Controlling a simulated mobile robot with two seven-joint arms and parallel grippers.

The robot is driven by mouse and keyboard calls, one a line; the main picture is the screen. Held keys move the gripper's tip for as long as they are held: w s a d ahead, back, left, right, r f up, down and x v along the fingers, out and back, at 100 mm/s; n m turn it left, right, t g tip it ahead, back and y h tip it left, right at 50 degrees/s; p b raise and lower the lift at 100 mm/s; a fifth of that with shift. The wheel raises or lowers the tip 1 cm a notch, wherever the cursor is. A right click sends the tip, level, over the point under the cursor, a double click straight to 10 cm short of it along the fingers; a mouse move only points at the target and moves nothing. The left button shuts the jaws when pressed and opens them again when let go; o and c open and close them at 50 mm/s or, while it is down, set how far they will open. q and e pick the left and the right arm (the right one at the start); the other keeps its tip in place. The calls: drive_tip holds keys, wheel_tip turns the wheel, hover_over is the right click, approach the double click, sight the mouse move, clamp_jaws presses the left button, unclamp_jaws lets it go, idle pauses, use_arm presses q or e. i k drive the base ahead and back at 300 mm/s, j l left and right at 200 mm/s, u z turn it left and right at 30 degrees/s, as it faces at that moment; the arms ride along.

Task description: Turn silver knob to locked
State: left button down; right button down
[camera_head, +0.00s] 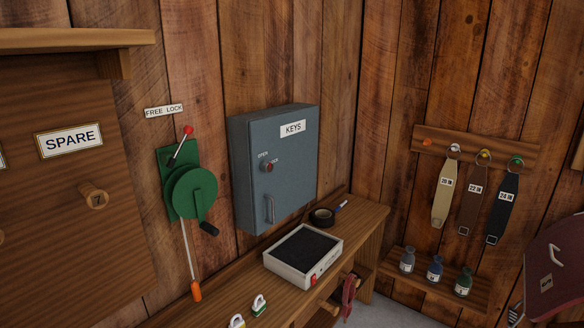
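A grey-blue key cabinet (244,190) marked KEYS hangs on the plank wall near the middle of the head view, with its door shut. A small round knob (267,168) sits on the left part of its door, with a tiny label reading OPEN above it and another small mark to its right. The knob's silver finish and exact pointing direction are too small to tell. A metal bar handle (270,209) is lower on the door. Neither of my grippers is in view.
A green crank winch (189,190) under a FREE LOCK sign hangs left of the cabinet. Straps (473,207) hang at right. The cabinet front is unobstructed.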

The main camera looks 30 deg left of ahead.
sight(265, 166)
drive_tip(key=i+u, duration=0.15)
drive_tip(key=u, duration=1.65)
drive_tip(key=i+l+u, duration=0.1)
drive_tip(key=l+u, duration=0.15)
drive_tip(key=u, duration=0.25)
drive_tip(key=l+u, duration=0.3)
drive_tip(key=u, duration=0.15)
drive_tip(key=l+u, duration=0.45)
drive_tip(key=l, duration=0.4)
